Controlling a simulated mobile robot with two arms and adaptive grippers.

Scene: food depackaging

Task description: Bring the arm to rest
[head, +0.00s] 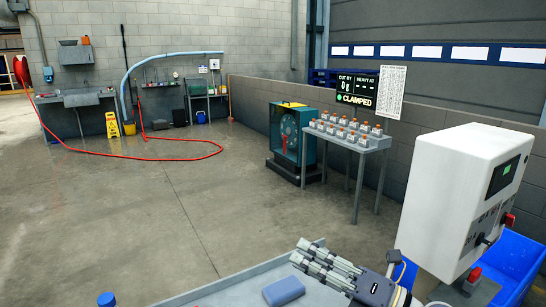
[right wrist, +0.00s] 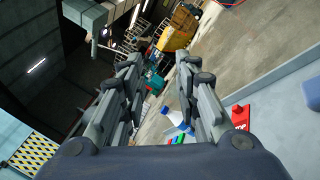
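My right gripper (head: 320,262) is at the bottom right of the head view, over the near grey tray table. It also shows in the right wrist view (right wrist: 160,65), where its two fingers stand apart with nothing between the tips; it is open and empty. My left gripper is in neither view. A blue block (head: 283,291) lies on the grey tray table (head: 235,287) beside the right gripper, apart from it.
A white control box (head: 465,200) stands close on the right, with a blue bin (head: 518,262) behind it. A teal machine (head: 290,135) and a table (head: 350,139) with several orange-topped items stand farther back. A screen (head: 357,88) reads CLAMPED. The floor at left is open.

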